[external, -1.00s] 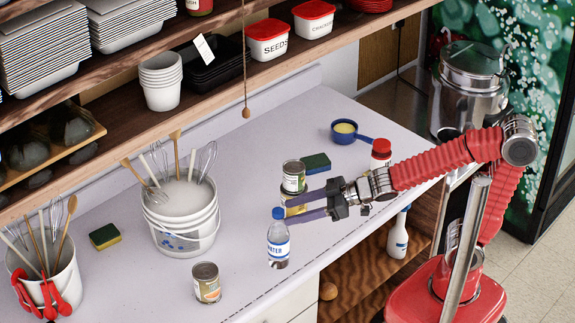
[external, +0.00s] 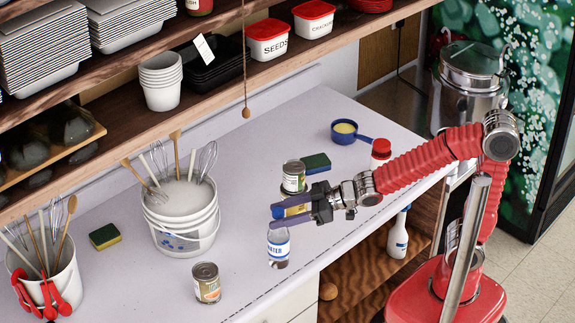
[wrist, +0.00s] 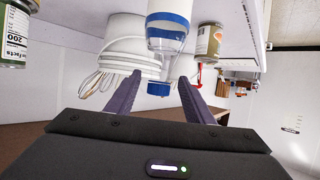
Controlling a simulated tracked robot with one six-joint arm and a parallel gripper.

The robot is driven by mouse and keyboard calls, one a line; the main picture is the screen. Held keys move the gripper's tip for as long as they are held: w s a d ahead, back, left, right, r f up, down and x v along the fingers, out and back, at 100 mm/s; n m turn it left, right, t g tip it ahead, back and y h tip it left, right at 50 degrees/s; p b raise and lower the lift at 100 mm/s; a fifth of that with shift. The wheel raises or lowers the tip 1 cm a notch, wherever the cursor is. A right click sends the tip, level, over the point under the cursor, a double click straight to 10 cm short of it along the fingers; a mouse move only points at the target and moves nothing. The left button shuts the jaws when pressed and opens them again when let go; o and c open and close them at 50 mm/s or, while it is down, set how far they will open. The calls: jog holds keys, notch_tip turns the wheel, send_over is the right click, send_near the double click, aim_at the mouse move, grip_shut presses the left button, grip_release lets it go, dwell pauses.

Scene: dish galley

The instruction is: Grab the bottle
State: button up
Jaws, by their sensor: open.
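The water bottle (external: 279,248) is clear with a blue-and-white label and stands upright near the counter's front edge.
A can (external: 206,283) stands left of the bottle near the edge. A white utensil bucket (external: 183,232) is behind left. Another can (external: 293,177) and a sponge (external: 317,163) are behind my gripper. A blue measuring cup (external: 345,131) and a red-lidded jar (external: 381,150) are right.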

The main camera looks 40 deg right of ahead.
jog(key=x, duration=0.4)
jog(key=shift+w+a+f, duration=0.1)
jog(key=shift+w+a, duration=0.15)
jog(key=shift+w, duration=0.05)
jog(key=shift+c, duration=0.2)
grip_shut()
dwell(0.6)
dwell(0.8)
